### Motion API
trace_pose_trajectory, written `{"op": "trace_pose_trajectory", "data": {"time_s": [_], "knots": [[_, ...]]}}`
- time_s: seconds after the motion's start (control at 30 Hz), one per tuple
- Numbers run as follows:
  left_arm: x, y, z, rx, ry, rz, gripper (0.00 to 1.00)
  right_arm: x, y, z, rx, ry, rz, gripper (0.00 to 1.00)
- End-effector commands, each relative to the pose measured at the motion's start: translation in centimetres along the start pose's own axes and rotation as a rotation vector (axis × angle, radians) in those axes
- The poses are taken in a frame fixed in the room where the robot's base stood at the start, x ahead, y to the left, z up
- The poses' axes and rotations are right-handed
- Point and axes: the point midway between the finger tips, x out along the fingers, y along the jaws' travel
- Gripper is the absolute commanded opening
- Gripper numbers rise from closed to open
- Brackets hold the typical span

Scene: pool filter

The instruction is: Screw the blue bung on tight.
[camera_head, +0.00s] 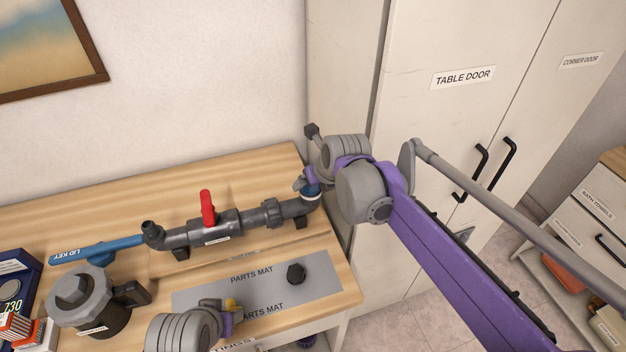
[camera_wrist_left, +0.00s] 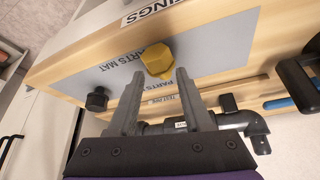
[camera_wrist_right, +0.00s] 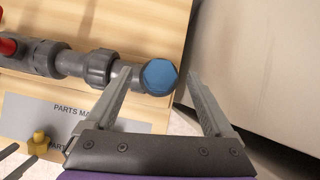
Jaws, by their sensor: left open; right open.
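The blue bung (camera_wrist_right: 160,76) is a blue hexagonal cap on the end of the grey pipe run (camera_wrist_right: 98,68). In the head view the bung (camera_head: 310,190) shows at the pipe's right elbow, partly hidden by my right gripper (camera_head: 306,181). In the right wrist view my right gripper (camera_wrist_right: 160,80) is open, with one fingertip on either side of the bung; I cannot tell whether they touch it. My left gripper (camera_wrist_left: 158,82) is open and empty near a yellow plug (camera_wrist_left: 157,58) on the parts mat. The yellow plug also shows in the head view (camera_head: 230,303).
A black plug (camera_head: 295,273) lies on the grey parts mat (camera_head: 335,285). A red valve handle (camera_head: 207,207) stands on the pipe. A blue lid key (camera_head: 98,249) and a grey pump pot (camera_head: 85,300) are at left. A cupboard (camera_head: 450,110) stands right of the table.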

Motion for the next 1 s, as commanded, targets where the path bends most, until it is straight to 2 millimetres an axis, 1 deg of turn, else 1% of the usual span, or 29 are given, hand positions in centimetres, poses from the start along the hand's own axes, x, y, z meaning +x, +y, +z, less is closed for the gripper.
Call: {"op": "trace_pose_trajectory", "data": {"time_s": [0.13, 0.5, 0.63, 0.77, 1.0], "knots": [[-0.3, 0.0, -0.3, 0.0, 0.003, 0.0, 0.5, -0.6, 0.0, 0.1, 0.0, 0.0, 0.0, 0.87], [-2.1, 0.0, -2.3, 0.0, 0.021, 0.0, 0.5, -4.5, 0.0, 0.2, -0.001, -0.002, -0.001, 0.87], [-2.5, 0.0, -2.9, 0.0, 0.026, 0.0, 0.5, -5.6, 0.0, 0.2, 0.0, -0.002, 0.0, 0.87], [-2.7, 0.0, -3.1, 0.0, 0.028, 0.0, 0.5, -6.0, 0.0, 0.1, 0.0, -0.001, 0.0, 0.87], [-2.6, 0.0, -3.0, 0.0, 0.027, 0.0, 0.5, -6.0, 0.0, 0.0, 0.0, 0.0, 0.0, 0.87]]}}
